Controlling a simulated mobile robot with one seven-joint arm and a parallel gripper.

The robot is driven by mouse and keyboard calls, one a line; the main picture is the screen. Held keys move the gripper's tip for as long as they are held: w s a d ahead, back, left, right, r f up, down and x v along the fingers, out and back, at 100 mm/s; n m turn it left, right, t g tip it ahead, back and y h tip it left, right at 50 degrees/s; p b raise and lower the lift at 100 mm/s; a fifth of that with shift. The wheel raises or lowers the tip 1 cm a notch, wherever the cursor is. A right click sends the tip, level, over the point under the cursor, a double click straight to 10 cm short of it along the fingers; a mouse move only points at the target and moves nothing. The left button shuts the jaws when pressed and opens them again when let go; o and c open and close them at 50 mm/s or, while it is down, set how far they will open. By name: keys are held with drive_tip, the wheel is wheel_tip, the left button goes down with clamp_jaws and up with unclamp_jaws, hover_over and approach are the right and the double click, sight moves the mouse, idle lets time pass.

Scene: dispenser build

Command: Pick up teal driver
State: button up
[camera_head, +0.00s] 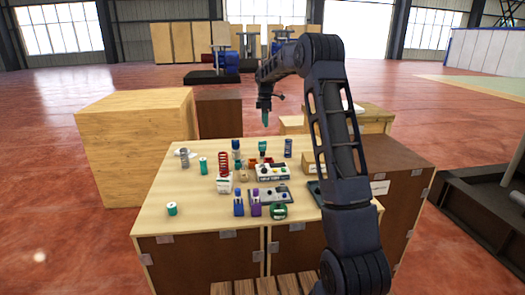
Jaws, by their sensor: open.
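Several teal items stand on the wooden workbench (160,228). A teal item with a wide top and narrow lower part (263,147) stands near the back middle; it looks most like the teal driver, but it is too small to be sure. A plain teal cylinder (203,166) stands at the left, and a short teal-and-white cylinder (172,209) near the front left. My gripper (266,121) points down above the back edge of the bench, apart from the items below. It is open, and its fingers look small and teal at this distance.
A red coil spring (223,164), a grey spring (184,158), blue and purple bottles (239,203), a white box (272,172) and a green ring (278,211) crowd the bench. A large wooden crate (135,150) stands behind left. The bench's front left is mostly clear.

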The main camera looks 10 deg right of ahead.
sight(262, 142)
drive_tip(key=shift+n, duration=0.4)
drive_tip(key=shift+w+a+f, duration=0.15)
drive_tip(key=shift+w+f, duration=0.2)
drive_tip(key=shift+f, duration=1.85)
drive_tip(key=shift+w+a+f, duration=0.15)
drive_tip(key=shift+w+f, duration=0.25)
drive_tip(key=shift+f, duration=1.8)
drive_tip(key=shift+w+a+f, duration=0.15)
drive_tip(key=shift+w+f, duration=0.2)
drive_tip(key=shift+f, duration=1.85)
clamp_jaws()
